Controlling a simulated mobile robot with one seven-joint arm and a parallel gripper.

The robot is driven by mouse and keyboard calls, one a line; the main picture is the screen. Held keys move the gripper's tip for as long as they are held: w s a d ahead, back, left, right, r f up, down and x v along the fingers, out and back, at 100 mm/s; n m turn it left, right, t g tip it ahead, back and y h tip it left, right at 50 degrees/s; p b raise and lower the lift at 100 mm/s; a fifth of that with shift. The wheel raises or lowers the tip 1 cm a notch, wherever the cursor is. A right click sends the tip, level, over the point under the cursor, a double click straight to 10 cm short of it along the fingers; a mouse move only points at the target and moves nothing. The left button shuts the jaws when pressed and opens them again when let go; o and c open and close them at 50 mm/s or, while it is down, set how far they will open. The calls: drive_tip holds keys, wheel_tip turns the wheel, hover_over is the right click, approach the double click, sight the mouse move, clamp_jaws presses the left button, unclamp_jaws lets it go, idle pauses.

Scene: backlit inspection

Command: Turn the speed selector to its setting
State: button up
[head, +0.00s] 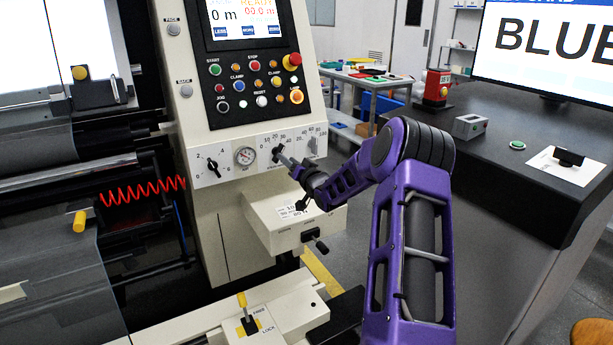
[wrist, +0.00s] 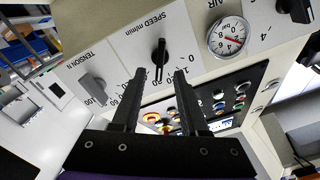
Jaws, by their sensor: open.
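The speed selector (wrist: 160,58) is a black bar-shaped knob on the pale panel, under upside-down "SPEED m/min" lettering in the wrist view. Its bar runs nearly up and down there, with a pale mark near its lower end. My gripper (wrist: 160,74) is open, one dark finger on each side of the knob's lower part; I cannot tell whether they touch it. In the head view my gripper (head: 282,155) is at the panel by the speed scale, and covers part of the selector. The scale numbers are partly hidden by the fingers.
A grey tension knob (wrist: 93,88) is left of the selector in the wrist view, and a round air gauge (wrist: 229,37) is right. A black knob (head: 212,165) sits farther left in the head view. Push buttons (head: 255,82) are above; a beige box (head: 292,215) juts out below.

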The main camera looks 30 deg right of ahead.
drive_tip(key=s, duration=1.2)
drive_tip(key=shift+d, duration=0.25)
